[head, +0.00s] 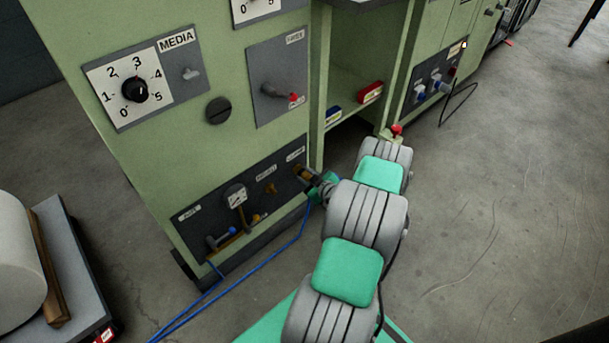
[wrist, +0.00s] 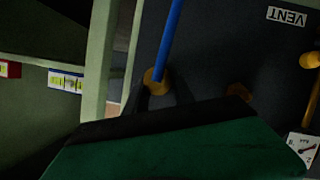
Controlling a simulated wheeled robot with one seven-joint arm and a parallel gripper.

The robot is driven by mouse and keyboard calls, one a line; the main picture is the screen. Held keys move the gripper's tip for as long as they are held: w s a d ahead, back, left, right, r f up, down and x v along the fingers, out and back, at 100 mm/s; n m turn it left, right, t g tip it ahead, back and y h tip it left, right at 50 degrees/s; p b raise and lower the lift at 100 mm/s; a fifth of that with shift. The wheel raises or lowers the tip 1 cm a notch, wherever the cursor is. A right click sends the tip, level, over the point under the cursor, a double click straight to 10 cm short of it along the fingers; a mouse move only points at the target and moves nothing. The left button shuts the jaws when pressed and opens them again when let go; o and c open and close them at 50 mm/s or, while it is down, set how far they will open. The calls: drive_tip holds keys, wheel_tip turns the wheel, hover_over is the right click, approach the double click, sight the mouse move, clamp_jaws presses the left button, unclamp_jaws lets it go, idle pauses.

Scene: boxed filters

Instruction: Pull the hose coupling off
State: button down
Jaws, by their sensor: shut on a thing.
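The brass hose coupling (head: 303,172) is at the right end of the dark lower panel, with my gripper (head: 315,181) shut on it. In the wrist view a brass fitting (wrist: 153,82) shows at the end of the blue hose (wrist: 171,35), above the green gripper body. The blue hose (head: 268,262) also hangs from the gripper area in the head view and runs down left across the floor. My fingertips are mostly hidden by the gripper body in the wrist view. I cannot tell whether the coupling is still seated on its port.
The lower panel (head: 212,207) also carries a gauge (head: 235,196), a brass stub (head: 271,188) and a blue-handled valve (head: 219,240). An open shelf with a red box (head: 371,92) and a blue box (head: 333,117) lies behind the arm.

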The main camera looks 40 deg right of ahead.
drive_tip(key=shift+s+d, duration=0.1)
drive_tip(key=shift+s, duration=2.6)
drive_tip(key=s, duration=0.9)
